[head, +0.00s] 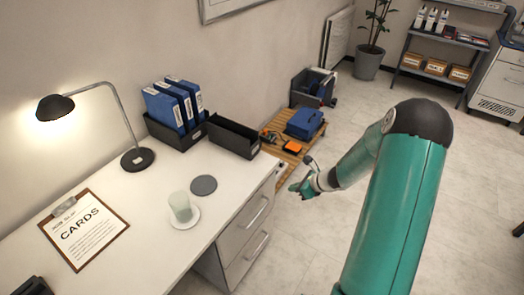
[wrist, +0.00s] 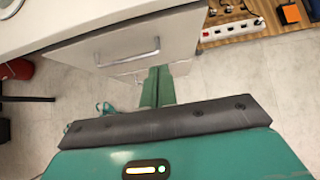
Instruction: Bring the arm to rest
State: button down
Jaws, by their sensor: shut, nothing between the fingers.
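My green arm reaches forward in the head view and bends back toward the desk. My gripper (head: 297,188) is off the right end of the desk (head: 190,245), out over the floor near the drawers. In the wrist view my gripper (wrist: 157,80) shows its two green fingers side by side, shut with nothing between them. A drawer front with a metal handle (wrist: 128,52) lies beyond the fingertips; I cannot tell the exact gap.
A wooden pallet (head: 272,150) with tools lies past the desk. A shelf (head: 440,65) stands at the back right. Open floor (head: 300,255) lies below the gripper.

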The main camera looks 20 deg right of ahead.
jog(key=s+a+r+n+g, duration=0.1)
jog(key=s+a+r+n, duration=0.2)
jog(key=a+r+n, duration=0.3)
jog(key=s+a+r+n+g+h, duration=0.1)
jog(key=s+a+r+n, duration=0.2)
jog(key=r, duration=0.6)
jog(key=s+a+r+n+g, duration=0.1)
jog(key=s+a+r+n, duration=0.1)
jog(key=a+r+n, duration=0.4)
jog(key=s+a+r+n+h, duration=0.1)
jog(key=s+r+n+h, duration=0.1)
jog(key=s+r+n, duration=0.4)
jog(key=s+a+r+n+t+h, duration=0.1)
jog(key=s+r+n+h, duration=0.1)
jog(key=s+r+n, duration=0.5)
jog(key=s, duration=0.4)
jog(key=shift+s+a+t+h, duration=0.15)
jog(key=shift+s+t+h, duration=0.1)
jog(key=shift+t+h, duration=0.05)
